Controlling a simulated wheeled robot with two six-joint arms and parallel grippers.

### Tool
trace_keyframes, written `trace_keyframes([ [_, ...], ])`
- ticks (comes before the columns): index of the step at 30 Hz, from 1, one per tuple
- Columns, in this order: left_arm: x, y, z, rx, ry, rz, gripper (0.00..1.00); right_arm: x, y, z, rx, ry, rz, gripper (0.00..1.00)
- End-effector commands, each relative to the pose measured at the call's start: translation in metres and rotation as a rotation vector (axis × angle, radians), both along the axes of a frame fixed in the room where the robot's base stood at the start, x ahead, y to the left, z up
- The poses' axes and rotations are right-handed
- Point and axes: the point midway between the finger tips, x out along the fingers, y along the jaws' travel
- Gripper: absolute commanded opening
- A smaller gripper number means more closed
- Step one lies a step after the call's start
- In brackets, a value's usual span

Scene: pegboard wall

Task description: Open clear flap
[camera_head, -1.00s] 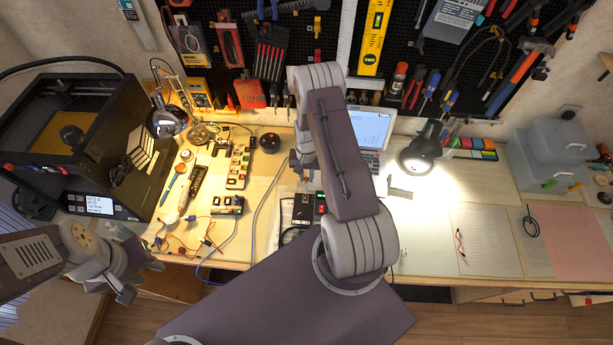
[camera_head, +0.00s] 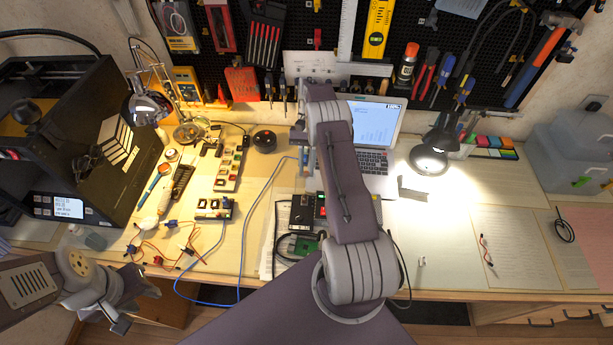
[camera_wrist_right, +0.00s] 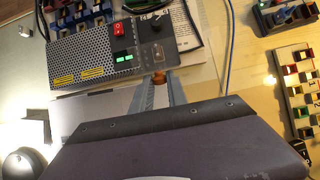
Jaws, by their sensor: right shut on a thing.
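The right wrist view shows a perforated metal box (camera_wrist_right: 95,55) with a red switch and green displays. At its near edge, a small orange-brown knob (camera_wrist_right: 158,77) sits between the tips of my right gripper (camera_wrist_right: 160,82), which is shut on it. A pale, see-through strip (camera_wrist_right: 200,82) beside the knob may be the clear flap; its outline is hard to make out. In the head view my right gripper (camera_head: 304,160) is mostly hidden by my arm, behind the box (camera_head: 302,210). My left gripper (camera_head: 134,308) is open and empty at the lower left, off the desk's front edge.
A laptop (camera_head: 370,135) and a lit lamp (camera_head: 432,150) stand to the right. A blue cable (camera_head: 245,235), loose wires (camera_head: 165,248) and a green circuit board (camera_head: 298,245) lie around the box. A black printer (camera_head: 60,150) stands left. Papers (camera_head: 475,230) lie flat at right.

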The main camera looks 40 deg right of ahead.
Motion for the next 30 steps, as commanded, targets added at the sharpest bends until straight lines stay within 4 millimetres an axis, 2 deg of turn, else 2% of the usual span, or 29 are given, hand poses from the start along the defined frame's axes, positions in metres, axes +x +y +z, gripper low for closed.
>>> trace_keyframes([
  [1, 0.000, 0.000, -0.011, 0.000, 0.000, 0.000, 0.36, 0.001, -0.001, -0.008, 0.005, 0.006, 0.000, 0.00],
  [6, 0.000, 0.000, -0.021, 0.000, 0.000, 0.000, 0.36, 0.001, -0.001, -0.006, 0.023, 0.029, 0.001, 0.00],
  [23, 0.000, 0.000, -0.024, 0.000, 0.000, 0.000, 0.36, 0.001, -0.001, -0.003, 0.034, 0.041, 0.001, 0.00],
  [24, 0.000, 0.000, -0.024, 0.000, 0.000, 0.000, 0.36, 0.001, -0.001, -0.003, 0.034, 0.042, 0.001, 0.25],
  [26, 0.000, 0.000, -0.024, 0.000, 0.000, 0.000, 0.36, 0.001, -0.001, -0.003, 0.034, 0.041, 0.001, 0.40],
  [30, 0.000, 0.000, -0.024, 0.000, 0.000, 0.000, 0.36, 0.001, -0.001, -0.003, 0.033, 0.040, 0.001, 0.40],
])
